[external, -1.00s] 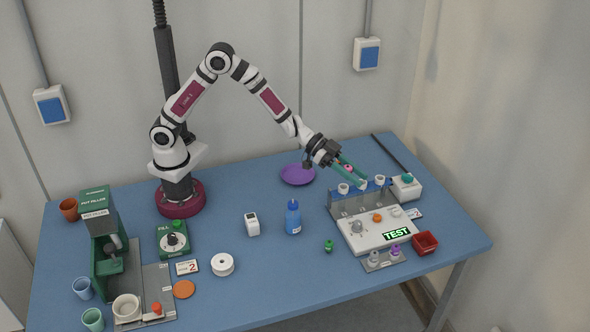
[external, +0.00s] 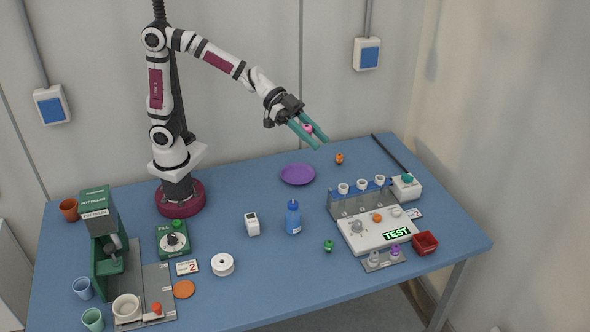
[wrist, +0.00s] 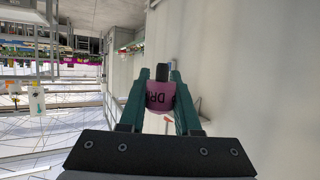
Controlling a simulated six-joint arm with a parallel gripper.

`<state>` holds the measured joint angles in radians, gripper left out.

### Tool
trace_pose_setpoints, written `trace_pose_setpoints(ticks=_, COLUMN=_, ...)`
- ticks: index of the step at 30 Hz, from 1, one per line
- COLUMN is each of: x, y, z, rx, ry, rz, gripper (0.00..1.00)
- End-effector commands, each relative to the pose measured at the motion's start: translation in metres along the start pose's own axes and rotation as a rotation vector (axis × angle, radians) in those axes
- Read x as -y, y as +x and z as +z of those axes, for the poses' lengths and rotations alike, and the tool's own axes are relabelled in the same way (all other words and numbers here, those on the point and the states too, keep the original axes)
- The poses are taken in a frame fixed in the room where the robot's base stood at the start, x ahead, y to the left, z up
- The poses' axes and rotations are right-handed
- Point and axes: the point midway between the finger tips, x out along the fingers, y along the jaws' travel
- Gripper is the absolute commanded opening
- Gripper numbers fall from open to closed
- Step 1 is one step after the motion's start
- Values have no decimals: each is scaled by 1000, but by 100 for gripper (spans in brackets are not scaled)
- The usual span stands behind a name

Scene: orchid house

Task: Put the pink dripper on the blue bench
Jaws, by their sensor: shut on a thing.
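My gripper (external: 312,132) is shut on the pink dripper (external: 307,128), holding it well above the blue bench (external: 330,285), over its back part. In the wrist view the pink dripper (wrist: 160,95) sits between the two green fingers, with dark letters on its side and a dark tip. The blue bench has bare surface at the front middle and around the purple plate.
A purple plate (external: 298,174) and an orange dripper (external: 339,158) are at the back. A test station (external: 375,232) with white cups stands right. A blue bottle (external: 293,218), a green dripper (external: 328,246) and a white spool (external: 222,264) stand nearer the front.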

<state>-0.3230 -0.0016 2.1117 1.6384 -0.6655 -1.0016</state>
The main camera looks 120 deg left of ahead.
Motion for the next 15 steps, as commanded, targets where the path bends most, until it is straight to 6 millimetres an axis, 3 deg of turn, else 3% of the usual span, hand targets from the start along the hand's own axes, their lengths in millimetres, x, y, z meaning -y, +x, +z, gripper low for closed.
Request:
trace_pose_setpoints(ticks=3, x=41, y=49, z=36, rx=10, ry=-25, rz=-37, gripper=0)
trace_pose_setpoints(ticks=6, x=74, y=80, z=71, rx=9, ry=-45, rz=-85, gripper=0)
trace_pose_setpoints(ticks=10, x=104, y=104, z=108, rx=5, ry=-63, rz=-139, gripper=0)
trace_pose_setpoints(ticks=15, x=116, y=113, z=126, rx=0, ry=-69, rz=-167, gripper=0)
